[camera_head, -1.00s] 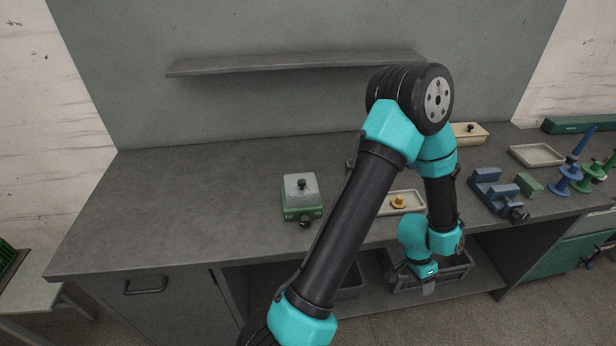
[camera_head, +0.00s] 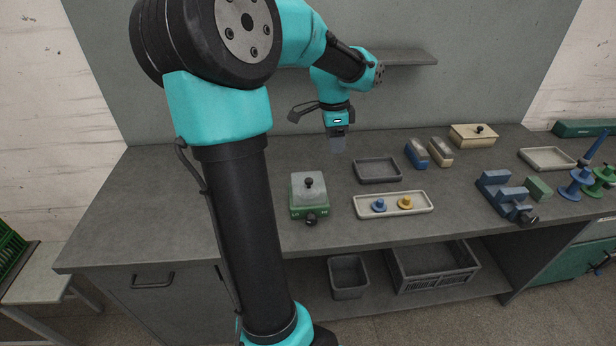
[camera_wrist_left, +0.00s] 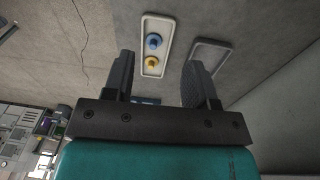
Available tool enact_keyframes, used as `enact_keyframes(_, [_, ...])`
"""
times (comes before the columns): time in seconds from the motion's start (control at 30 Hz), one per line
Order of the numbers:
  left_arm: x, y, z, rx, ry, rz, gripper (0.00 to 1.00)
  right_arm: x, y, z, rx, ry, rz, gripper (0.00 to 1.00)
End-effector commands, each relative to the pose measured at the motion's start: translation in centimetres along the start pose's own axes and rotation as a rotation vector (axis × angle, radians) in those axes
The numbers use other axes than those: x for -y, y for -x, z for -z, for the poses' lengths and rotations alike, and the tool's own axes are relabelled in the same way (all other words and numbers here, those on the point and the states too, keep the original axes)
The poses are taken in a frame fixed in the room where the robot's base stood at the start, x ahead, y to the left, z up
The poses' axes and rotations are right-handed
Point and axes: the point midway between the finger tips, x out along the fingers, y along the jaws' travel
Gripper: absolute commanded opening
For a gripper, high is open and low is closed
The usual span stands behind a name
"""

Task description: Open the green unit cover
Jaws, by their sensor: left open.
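The green unit (camera_head: 310,210) sits on the bench left of the middle. Its pale, see-through cover (camera_head: 307,186) is on top, with a black knob (camera_head: 309,182); the cover looks closed. Another dark knob (camera_head: 311,219) is on the unit's front. My left gripper (camera_head: 338,145) is above the back of the bench, behind and to the right of the unit, pointing down. In the left wrist view its two fingers (camera_wrist_left: 158,82) are apart with nothing between them. The green unit does not show in the left wrist view. My right gripper is not in view.
A white tray (camera_head: 366,212) with a blue and a yellow spool piece lies right of the unit. A dark tray (camera_head: 378,180) is behind it. A blue fixture (camera_head: 497,186) stands further right. The bench left of the unit is clear.

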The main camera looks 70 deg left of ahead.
Motion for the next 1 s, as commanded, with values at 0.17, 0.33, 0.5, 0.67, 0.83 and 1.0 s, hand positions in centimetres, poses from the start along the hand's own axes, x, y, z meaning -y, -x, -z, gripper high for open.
enact_keyframes(0.17, [0.0,4.7,-5.2,0.070,0.044,0.053,0.52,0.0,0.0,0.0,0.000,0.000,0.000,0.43])
enact_keyframes(0.33, [-0.1,5.6,-6.3,0.090,0.051,0.061,0.52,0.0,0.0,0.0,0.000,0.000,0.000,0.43])
enact_keyframes(0.5, [-0.1,5.6,-6.2,0.089,0.050,0.060,0.52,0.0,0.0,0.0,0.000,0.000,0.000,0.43])
enact_keyframes(0.67, [-0.1,5.3,-6.2,0.089,0.050,0.059,0.52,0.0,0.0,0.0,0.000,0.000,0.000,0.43])
enact_keyframes(0.83, [0.0,4.0,-6.3,0.089,0.050,0.058,0.52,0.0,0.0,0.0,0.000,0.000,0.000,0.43])
enact_keyframes(1.0, [0.1,1.5,-6.6,0.090,0.051,0.056,0.52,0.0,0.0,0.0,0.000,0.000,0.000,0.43])
